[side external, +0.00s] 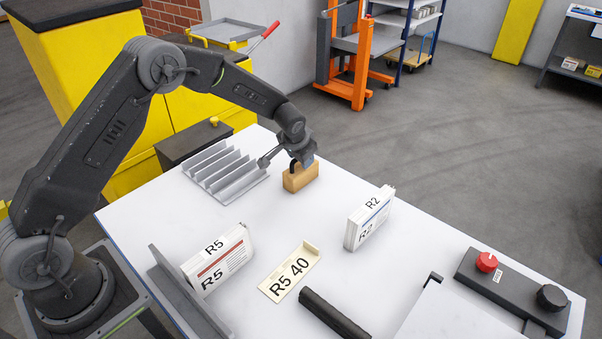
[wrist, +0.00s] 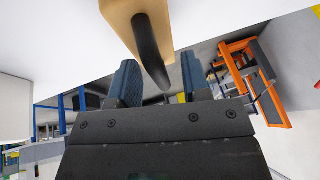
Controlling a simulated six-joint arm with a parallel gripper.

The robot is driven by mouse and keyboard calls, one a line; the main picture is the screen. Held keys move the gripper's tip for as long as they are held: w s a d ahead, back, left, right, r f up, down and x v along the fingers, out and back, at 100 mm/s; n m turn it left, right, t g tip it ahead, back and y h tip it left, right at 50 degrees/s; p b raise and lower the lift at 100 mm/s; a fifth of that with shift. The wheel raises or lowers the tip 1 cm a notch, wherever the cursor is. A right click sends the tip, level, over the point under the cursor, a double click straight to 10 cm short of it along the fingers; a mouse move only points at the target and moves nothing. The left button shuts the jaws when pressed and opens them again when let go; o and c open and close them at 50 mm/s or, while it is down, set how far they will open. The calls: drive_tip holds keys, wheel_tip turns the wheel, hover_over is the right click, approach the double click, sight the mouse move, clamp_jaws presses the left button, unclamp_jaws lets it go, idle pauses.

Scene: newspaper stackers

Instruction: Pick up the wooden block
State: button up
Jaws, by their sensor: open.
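The wooden block (side external: 300,178) is light brown with a dark curved handle on top. It sits on the white table (side external: 330,225) near the far edge. My gripper (side external: 303,158) is at the top of the block, by the handle. In the wrist view the block (wrist: 122,12) is at the top, and its black handle (wrist: 151,50) reaches down between the two blue fingers of my gripper (wrist: 158,80). The fingers are apart, with gaps showing on both sides of the handle.
A grey slotted rack (side external: 226,172) stands left of the block. A control box with red (side external: 487,261) and black knobs is at the right.

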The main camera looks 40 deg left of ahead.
drive_tip(key=shift+w+f, duration=0.1)
drive_tip(key=shift+f, duration=0.1)
clamp_jaws()
idle(0.3)
